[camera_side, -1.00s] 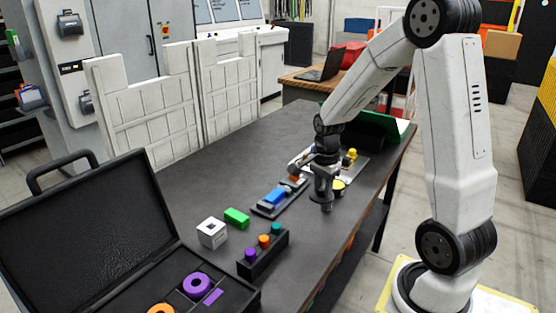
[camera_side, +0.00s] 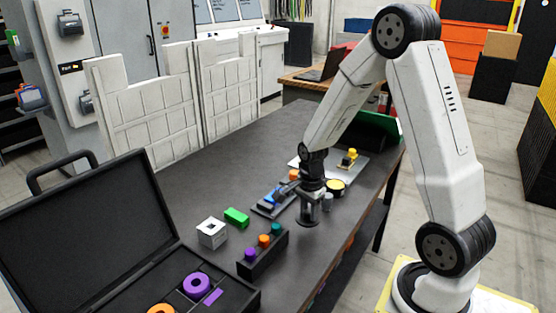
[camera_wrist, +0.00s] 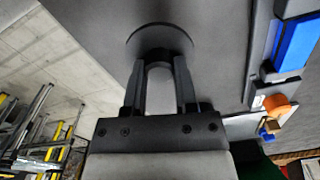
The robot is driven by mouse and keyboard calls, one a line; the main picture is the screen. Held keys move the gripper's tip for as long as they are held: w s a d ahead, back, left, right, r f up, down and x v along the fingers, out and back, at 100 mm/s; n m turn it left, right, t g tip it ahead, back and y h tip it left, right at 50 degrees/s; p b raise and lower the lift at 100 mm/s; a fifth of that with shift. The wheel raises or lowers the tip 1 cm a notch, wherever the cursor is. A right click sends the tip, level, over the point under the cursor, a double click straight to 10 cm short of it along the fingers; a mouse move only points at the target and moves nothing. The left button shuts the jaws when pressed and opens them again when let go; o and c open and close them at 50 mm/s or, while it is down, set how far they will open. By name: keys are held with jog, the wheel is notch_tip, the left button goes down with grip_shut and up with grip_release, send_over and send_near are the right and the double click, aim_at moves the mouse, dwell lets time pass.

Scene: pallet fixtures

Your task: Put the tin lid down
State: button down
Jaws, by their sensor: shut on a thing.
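My gripper (camera_side: 309,207) is shut on the knob of the dark round tin lid (camera_side: 309,222), over the right part of the dark table. In the wrist view, both fingers of my gripper (camera_wrist: 161,62) close around the knob, and the wide disc of the tin lid (camera_wrist: 137,40) lies flat beyond them. I cannot tell whether the lid touches the table. An open round tin (camera_side: 335,186) with a yellow inside and dark rim stands behind and right of the lid.
A fixture with a blue block (camera_side: 275,196) is to the left. A dark rack with coloured pegs (camera_side: 263,254) stands in front left. The table toward its front right edge is clear.

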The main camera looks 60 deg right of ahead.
aim_at(308, 221)
jog(key=shift+f, duration=0.3)
jog(key=shift+f, duration=0.1)
jog(key=shift+f, duration=1.7)
jog(key=shift+f, duration=0.15)
jog(key=shift+c, duration=2)
grip_release()
jog(key=shift+r, duration=0.2)
jog(key=shift+r, duration=6)
